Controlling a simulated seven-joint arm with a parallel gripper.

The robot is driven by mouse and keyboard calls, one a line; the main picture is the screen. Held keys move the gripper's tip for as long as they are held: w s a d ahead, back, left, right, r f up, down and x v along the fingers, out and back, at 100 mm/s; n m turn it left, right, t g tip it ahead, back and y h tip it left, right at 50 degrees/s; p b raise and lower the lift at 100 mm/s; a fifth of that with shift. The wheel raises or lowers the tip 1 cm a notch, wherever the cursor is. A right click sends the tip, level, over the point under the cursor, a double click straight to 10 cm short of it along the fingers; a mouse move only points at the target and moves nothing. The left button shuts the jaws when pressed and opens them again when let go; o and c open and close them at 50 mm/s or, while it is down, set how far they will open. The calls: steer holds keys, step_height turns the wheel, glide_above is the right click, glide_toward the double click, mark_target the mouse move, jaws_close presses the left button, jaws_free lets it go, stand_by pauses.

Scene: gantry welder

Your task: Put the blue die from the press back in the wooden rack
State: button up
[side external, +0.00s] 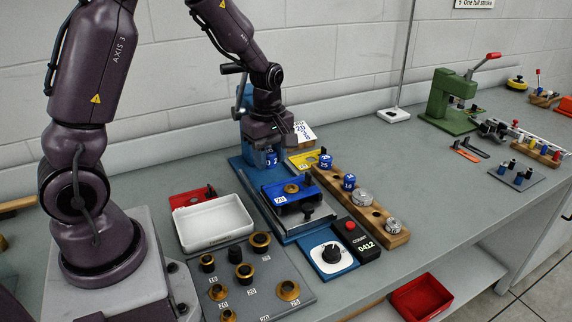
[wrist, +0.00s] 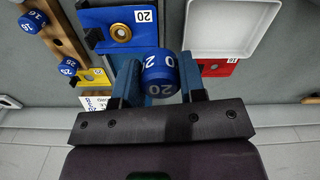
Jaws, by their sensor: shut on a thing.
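My gripper (side external: 268,146) is shut on a blue die (wrist: 160,72) marked 20, which also shows small between the fingers in the side view (side external: 270,159). The die is over the blue press (side external: 244,162), behind the blue block (side external: 288,191) labelled 20 with a brass ring. That block also shows at the top of the wrist view (wrist: 120,30). The wooden rack (side external: 378,214) lies to the right of the press. It carries two blue dies, marked 25 (side external: 326,161) and 16 (side external: 349,182), and two silvery round pieces. Whether the held die touches the press is unclear.
A white tray (side external: 213,222) and a red block (side external: 192,197) stand left of the press. A yellow block (side external: 303,159) sits between press and rack. A grey plate (side external: 262,290) holds brass rings.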

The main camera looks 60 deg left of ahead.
steer(key=s+d+r, duration=0.2)
steer(key=s+r, duration=0.1)
steer(key=s, duration=0.3)
steer(key=w+a+f+m, duration=0.1)
steer(key=w+a, duration=0.1)
steer(key=w, duration=0.6)
steer(key=w+a+f+m, duration=0.1)
steer(key=w+a+m, duration=0.15)
steer(key=w, duration=0.55)
steer(key=shift+w+a+f+m, duration=0.4)
steer(key=shift+w+a+f, duration=0.15)
steer(key=shift+w+f, duration=1.7)
steer(key=shift+w+a+f+m, duration=0.45)
steer(key=shift+w+a+f, duration=0.1)
steer(key=shift+w+f, duration=1.65)
steer(key=shift+w+a+f+m, duration=0.4)
steer(key=shift+w+a+f, duration=0.15)
steer(key=shift+w+f, duration=1.7)
steer(key=shift+s+f, duration=0.3)
steer(key=shift+f, duration=0.5)
steer(key=o, duration=1.1)
